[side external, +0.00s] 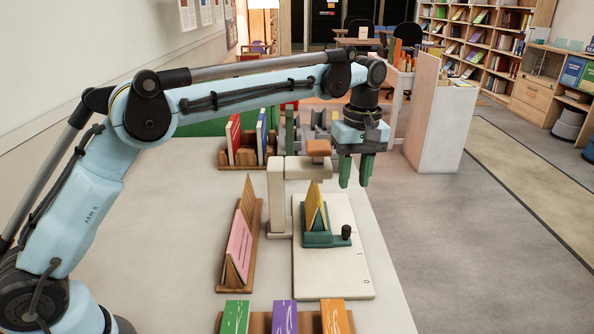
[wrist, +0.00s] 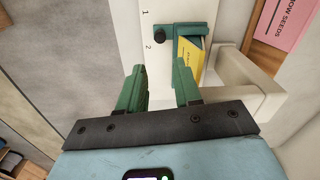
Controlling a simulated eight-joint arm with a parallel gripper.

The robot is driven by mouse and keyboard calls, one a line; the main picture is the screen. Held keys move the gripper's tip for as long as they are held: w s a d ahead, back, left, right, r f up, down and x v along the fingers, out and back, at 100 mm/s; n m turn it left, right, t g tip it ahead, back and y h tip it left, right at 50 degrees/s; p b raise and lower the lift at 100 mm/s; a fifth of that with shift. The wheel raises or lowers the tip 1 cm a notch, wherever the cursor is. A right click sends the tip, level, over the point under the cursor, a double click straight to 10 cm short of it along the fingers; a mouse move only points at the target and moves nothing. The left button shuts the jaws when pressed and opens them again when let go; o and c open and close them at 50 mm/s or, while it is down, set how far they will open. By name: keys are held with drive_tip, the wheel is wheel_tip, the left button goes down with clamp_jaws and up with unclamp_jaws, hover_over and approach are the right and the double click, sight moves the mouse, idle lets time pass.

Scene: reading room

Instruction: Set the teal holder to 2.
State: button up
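The teal holder (side external: 318,240) carries a yellow folded card (side external: 315,207) and sits on a pale board (side external: 335,284). It also shows in the wrist view (wrist: 183,27). A black knob (side external: 346,231) stands at its side. Digits run along the board's edge; 0 and 1 are legible in the side view, 1 and 2 in the wrist view.
A cream post with a side arm (side external: 278,197) and a brown pad (side external: 318,148) stands close behind the holder. A pink sign in a wooden stand (side external: 240,245) is at left. Book racks stand behind (side external: 240,155) and in front (side external: 260,322). The board's right side is clear.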

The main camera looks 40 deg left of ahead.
drive_tip(key=t+y, duration=0.3)
drive_tip(key=y, duration=0.1)
approach(347, 227)
drive_tip(key=x, duration=0.8)
drive_tip(key=shift+a+f, duration=0.1)
drive_tip(key=shift+f, duration=0.3)
clamp_jaws()
